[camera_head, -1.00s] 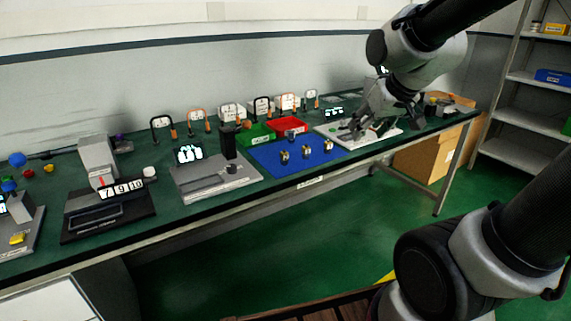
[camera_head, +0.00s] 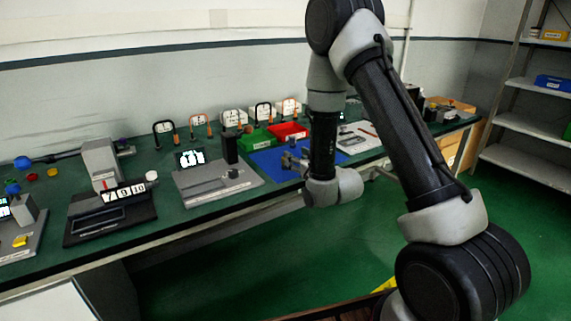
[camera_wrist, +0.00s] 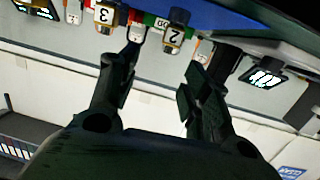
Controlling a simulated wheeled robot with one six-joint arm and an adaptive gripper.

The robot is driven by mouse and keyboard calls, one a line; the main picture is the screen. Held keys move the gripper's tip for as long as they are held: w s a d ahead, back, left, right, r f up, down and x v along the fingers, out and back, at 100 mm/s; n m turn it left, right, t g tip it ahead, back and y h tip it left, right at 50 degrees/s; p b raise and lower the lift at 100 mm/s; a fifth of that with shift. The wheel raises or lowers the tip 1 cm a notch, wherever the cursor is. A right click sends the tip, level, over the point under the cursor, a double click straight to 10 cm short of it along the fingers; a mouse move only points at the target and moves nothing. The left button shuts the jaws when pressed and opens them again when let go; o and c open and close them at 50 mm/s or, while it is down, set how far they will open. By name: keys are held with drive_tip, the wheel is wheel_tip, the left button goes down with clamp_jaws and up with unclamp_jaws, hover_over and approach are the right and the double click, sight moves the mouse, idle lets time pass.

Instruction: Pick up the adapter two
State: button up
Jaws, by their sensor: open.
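Adapter two (camera_wrist: 174,37), a small brass and grey piece with a black "2" on a white face, shows upside down in the wrist view. It lies between and beyond the fingertips of my gripper (camera_wrist: 165,58), which is open and empty. Adapter three (camera_wrist: 105,14), marked "3", is to its left in that view, beyond the left finger. The blue mat (camera_head: 268,164) is on the green bench in the head view. My gripper (camera_head: 291,160) is over the mat there, and my arm and gripper hide much of the adapters.
A green bin (camera_head: 257,138) and a red bin (camera_head: 289,131) stand behind the mat. A grey device with a black post (camera_head: 229,148) is left of it. A white board (camera_head: 362,138) lies right of it.

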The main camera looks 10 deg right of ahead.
drive_tip(key=f, duration=0.1)
drive_tip(key=s+a+f+t, duration=0.1)
drive_tip(key=shift+s+a+f+y, duration=0.1)
drive_tip(key=shift+f+y, duration=0.2)
drive_tip(key=shift+f, duration=0.05)
drive_tip(key=x, duration=0.7)
drive_tip(key=shift+w+d+f, duration=0.25)
drive_tip(key=shift+w+d, duration=0.05)
drive_tip(key=shift+w, duration=0.05)
clamp_jaws()
